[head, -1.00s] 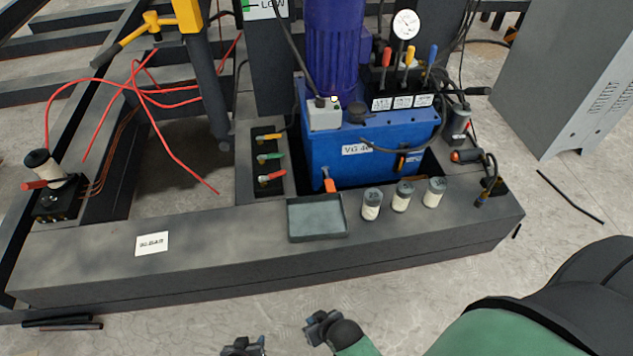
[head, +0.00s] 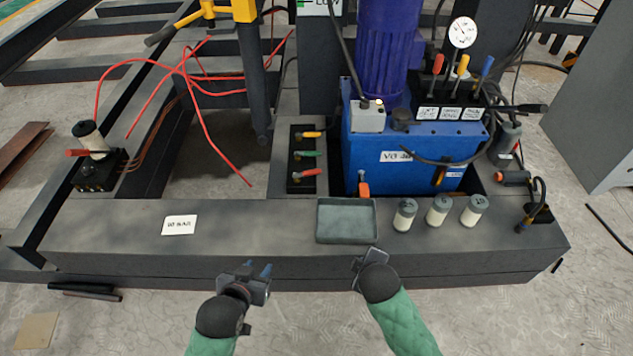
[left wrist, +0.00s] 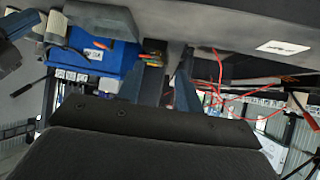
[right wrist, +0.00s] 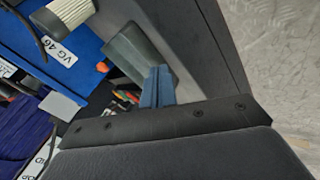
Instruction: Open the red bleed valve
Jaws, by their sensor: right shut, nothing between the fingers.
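A small valve with a red lever (head: 306,173) sits nearest in a row of three on a black strip on the grey base, below a green-lever valve (head: 305,154) and a yellow-lever valve (head: 308,135). The row also shows small in the left wrist view (left wrist: 153,57). My left gripper (head: 258,270) is open and empty, in front of the base's front edge and short of the valves. Its fingers stand apart in the left wrist view. My right gripper (head: 370,257) is shut and empty near the front edge, below the tray.
A grey tray (head: 346,220) and several white cylinders (head: 438,210) stand on the base front. A blue tank (head: 410,155) with an orange-handled tap (head: 364,189) is behind. Another red handle (head: 78,153) is at far left. Red hoses (head: 205,125) hang left of the valves.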

